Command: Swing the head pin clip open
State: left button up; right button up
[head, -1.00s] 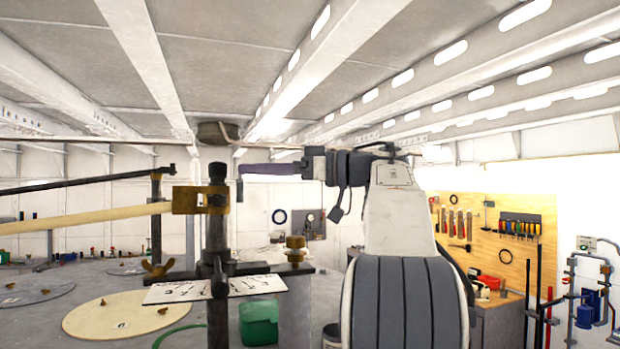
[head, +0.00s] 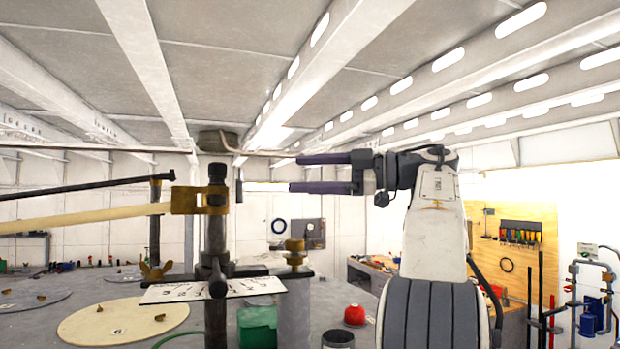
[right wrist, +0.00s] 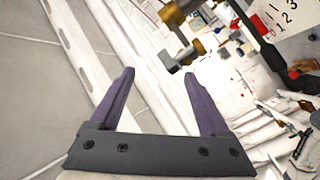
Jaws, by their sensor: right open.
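A dark upright post (head: 216,240) stands left of centre in the head view, with a brass bracket (head: 198,201) near its top joined to a pale beige bar (head: 90,220). I cannot make out for certain which part is the head pin clip, or whether it is open. My right gripper (head: 297,173) is open and empty, right of the post top and apart from it, its two purple fingers pointing left. In the right wrist view the gripper (right wrist: 160,73) has brass fittings (right wrist: 185,55) just beyond its fingertips. My left gripper is not in view.
A thin rod (head: 100,149) runs across above the post. A green box (head: 257,328) and a red object (head: 355,314) are lower down. Space between fingers and post is clear.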

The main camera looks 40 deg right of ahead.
jog(key=n, duration=0.5)
jog(key=d+n, duration=0.1)
jog(key=n, duration=0.2)
jog(key=shift+w+d+f+n, duration=0.1)
jog(key=shift+w+f+n, duration=0.1)
jog(key=shift+w+n, duration=0.15)
